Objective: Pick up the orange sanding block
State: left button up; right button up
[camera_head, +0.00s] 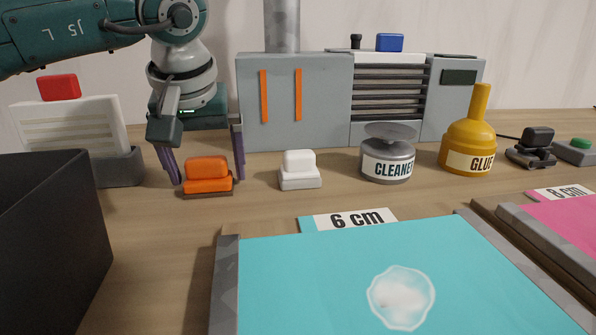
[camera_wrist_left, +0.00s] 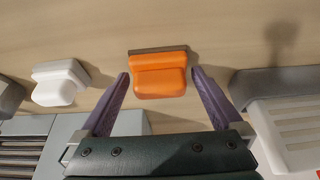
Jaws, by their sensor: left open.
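The orange sanding block (camera_head: 207,174) sits on the table at the left, on a thin dark base. My left gripper (camera_head: 207,170) is above and around it, with one purple finger on each side. In the left wrist view the orange sanding block (camera_wrist_left: 159,75) lies between the open fingertips (camera_wrist_left: 159,75), with a small gap visible on each side. The fingers do not appear to touch it. My right gripper is not in view.
A white block (camera_head: 299,170) stands just right of the orange one. A dark bin (camera_head: 45,240) is at the front left. A white device with a red top (camera_head: 70,130) stands behind left. A cleaner tin (camera_head: 388,160), yellow glue bottle (camera_head: 468,145) and cyan sheet (camera_head: 300,285) are to the right.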

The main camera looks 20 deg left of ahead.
aim_at(205, 158)
pick_arm(q)
jog(key=shift+c, duration=0.4)
jog(key=c, duration=1.2)
jog(key=shift+r, duration=0.1)
notch_tip(205, 158, up, 20)
jog(key=p, duration=0.3)
